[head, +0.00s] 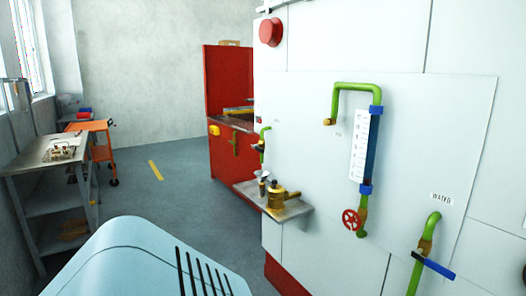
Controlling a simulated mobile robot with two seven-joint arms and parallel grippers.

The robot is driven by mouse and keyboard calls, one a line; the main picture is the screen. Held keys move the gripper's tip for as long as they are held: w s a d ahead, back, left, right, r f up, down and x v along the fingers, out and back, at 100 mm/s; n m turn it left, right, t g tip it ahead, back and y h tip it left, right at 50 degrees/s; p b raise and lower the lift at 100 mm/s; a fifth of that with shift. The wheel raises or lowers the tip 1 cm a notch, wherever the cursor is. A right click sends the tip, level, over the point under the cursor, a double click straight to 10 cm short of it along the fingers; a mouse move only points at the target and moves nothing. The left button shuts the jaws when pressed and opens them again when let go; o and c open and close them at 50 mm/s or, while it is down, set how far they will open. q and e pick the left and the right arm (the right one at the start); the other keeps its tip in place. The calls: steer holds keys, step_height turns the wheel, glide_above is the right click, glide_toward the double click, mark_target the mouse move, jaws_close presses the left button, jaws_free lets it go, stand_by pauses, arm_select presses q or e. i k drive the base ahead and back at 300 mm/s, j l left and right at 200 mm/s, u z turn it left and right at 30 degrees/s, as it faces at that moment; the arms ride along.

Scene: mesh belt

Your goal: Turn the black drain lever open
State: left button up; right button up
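I cannot make out the black drain lever for certain. A blue lever (433,265) crosses the green pipe marked WATER at the lower right. A red handwheel (351,220) sits below the blue-capped gauge tube (371,145). Neither of my grippers is in view.
A small grey shelf (293,211) with a brass pot (277,194) juts from the white wall. A red cabinet (229,80) stands behind it. A grey workbench (40,158) and an orange cart (93,126) stand at left. The grey floor between is open.

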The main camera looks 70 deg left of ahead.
mark_target(255, 147)
steer(key=i+u, duration=0.1)
steer(key=u, duration=0.3)
steer(key=i+u, duration=0.1)
steer(key=u, duration=0.3)
steer(key=l+u, duration=0.1)
steer(key=u, duration=0.35)
steer(key=j+u, duration=0.1)
steer(key=u, duration=0.25)
steer(key=k+j+u, duration=0.1)
steer(key=u, duration=0.2)
steer(key=j+u, duration=0.15)
steer(key=u, duration=0.2)
steer(key=i+l+z, duration=0.1)
steer(key=i, duration=0.25)
steer(key=i+l+z, duration=0.1)
steer(key=i+l, duration=0.15)
steer(key=i, duration=0.15)
steer(key=i+j+z, duration=0.45)
steer(key=i+j, duration=0.25)
steer(key=i+j+z, duration=0.1)
steer(key=i+j, duration=0.15)
steer(key=i+j+z, duration=0.1)
steer(key=j, duration=0.25)
steer(key=i+j+z, duration=0.1)
steer(key=i+j, duration=0.4)
steer(key=j, duration=0.2)
steer(key=i+j+z, duration=0.15)
steer(key=j, duration=0.2)
